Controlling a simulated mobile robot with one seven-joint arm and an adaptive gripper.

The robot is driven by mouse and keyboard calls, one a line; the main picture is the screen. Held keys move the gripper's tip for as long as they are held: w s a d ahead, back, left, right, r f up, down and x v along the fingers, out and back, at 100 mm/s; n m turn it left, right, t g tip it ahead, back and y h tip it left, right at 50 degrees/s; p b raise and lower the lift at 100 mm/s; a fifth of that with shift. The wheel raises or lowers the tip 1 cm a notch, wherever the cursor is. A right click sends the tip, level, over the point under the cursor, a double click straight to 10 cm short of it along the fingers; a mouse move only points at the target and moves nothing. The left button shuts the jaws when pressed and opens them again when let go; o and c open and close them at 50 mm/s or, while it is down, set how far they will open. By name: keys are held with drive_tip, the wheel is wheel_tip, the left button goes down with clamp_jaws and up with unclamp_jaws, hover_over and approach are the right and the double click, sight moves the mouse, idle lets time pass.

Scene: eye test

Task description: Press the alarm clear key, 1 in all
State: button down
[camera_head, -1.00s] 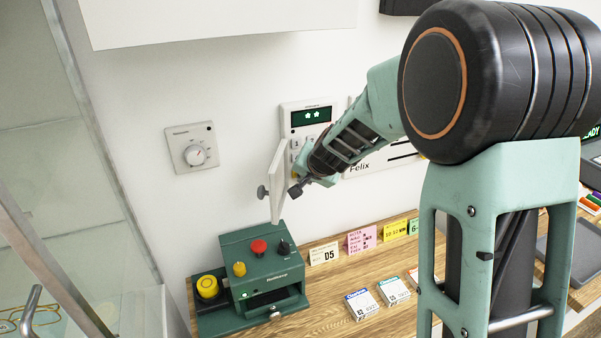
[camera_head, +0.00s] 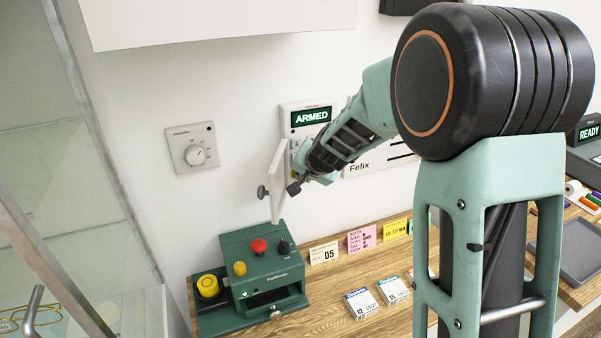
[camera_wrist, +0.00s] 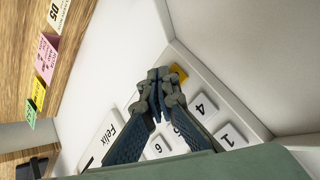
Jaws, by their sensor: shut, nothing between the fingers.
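The alarm keypad (camera_head: 290,128) is a white box on the wall, and its lit green display (camera_head: 311,117) reads ARMED. My arm covers most of its keys in the head view. In the wrist view, white number keys show, including 1 (camera_wrist: 230,135) and 4 (camera_wrist: 203,106), with a yellow key (camera_wrist: 178,73) in the same column. No clear label can be read on the yellow key. My gripper (camera_wrist: 160,80) is shut and empty, its tips beside the yellow key. I cannot tell whether they touch it.
The keypad's white flap (camera_head: 279,178) stands open left of my wrist. A dial thermostat (camera_head: 193,148) is on the wall further left. Below, a green machine (camera_head: 262,262) with buttons, several cards and small boxes (camera_head: 361,303) stand on the wooden counter. A glass panel (camera_head: 50,130) rises at far left.

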idle(0.4)
drive_tip(key=shift+s+d+b, duration=0.3)
drive_tip(key=shift+s+b, duration=0.25)
drive_tip(key=shift+s, duration=0.15)
drive_tip(key=shift+s+d+b, duration=0.35)
drive_tip(key=shift+s+b, duration=0.15)
drive_tip(key=shift+s, duration=0.25)
drive_tip(key=shift+s+d+b, duration=0.3)
drive_tip(key=shift+s+b, duration=0.15)
drive_tip(key=shift+s, duration=0.35)
drive_tip(key=shift+s+d+b, duration=0.35)
drive_tip(key=shift+s+b, duration=0.15)
drive_tip(key=shift+s, duration=0.25)
